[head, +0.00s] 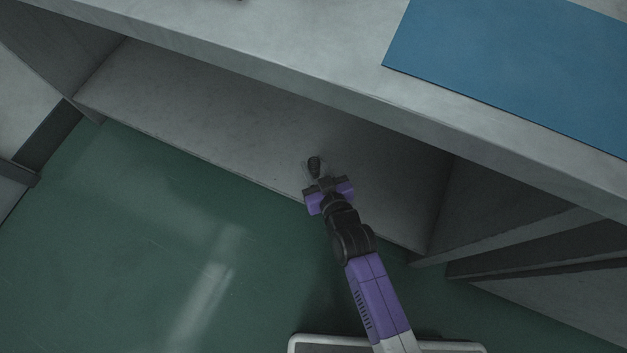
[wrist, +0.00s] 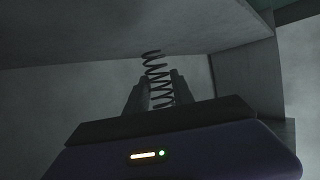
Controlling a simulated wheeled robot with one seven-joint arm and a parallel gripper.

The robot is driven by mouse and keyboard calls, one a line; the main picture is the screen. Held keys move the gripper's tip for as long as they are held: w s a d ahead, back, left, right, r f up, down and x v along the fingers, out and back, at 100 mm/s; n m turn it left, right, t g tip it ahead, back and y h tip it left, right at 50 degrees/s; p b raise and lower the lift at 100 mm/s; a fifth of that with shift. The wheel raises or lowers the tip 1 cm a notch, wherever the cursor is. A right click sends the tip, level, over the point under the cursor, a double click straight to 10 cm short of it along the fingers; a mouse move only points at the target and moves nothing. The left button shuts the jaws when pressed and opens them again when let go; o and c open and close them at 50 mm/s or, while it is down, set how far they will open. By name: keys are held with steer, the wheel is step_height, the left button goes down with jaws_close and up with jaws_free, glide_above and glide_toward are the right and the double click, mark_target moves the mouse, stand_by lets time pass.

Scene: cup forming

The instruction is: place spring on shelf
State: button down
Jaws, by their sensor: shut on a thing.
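The spring is a dark metal coil. In the wrist view the spring (wrist: 156,68) stands up between the two fingers of my gripper (wrist: 155,88), its top end rising above the fingertips. In the head view my gripper (head: 315,176) is shut on the spring (head: 314,164), which shows only as a small dark shape at the fingertips. The shelf (head: 225,115) is a grey board in an open bay under the worktop. In the head view my gripper overlaps the front part of this shelf, right of its middle. I cannot tell whether the spring touches the shelf.
The grey worktop (head: 300,60) overhangs the shelf, with a blue mat (head: 520,65) on it at right. Upright grey panels (head: 490,205) stand right of the bay. The shelf left of my gripper is bare. The green floor (head: 130,230) in front is clear.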

step_height(320, 180, down, 8)
steer(key=b, duration=0.4)
steer(key=shift+f, duration=0.1)
steer(key=shift+f, duration=0.15)
steer(key=shift+f, duration=0.1)
steer(key=c, duration=1.1)
jaws_free()
steer(key=shift+r, duration=0.25)
steer(key=shift+p+v, duration=2)
steer(key=shift+v, duration=4.05)
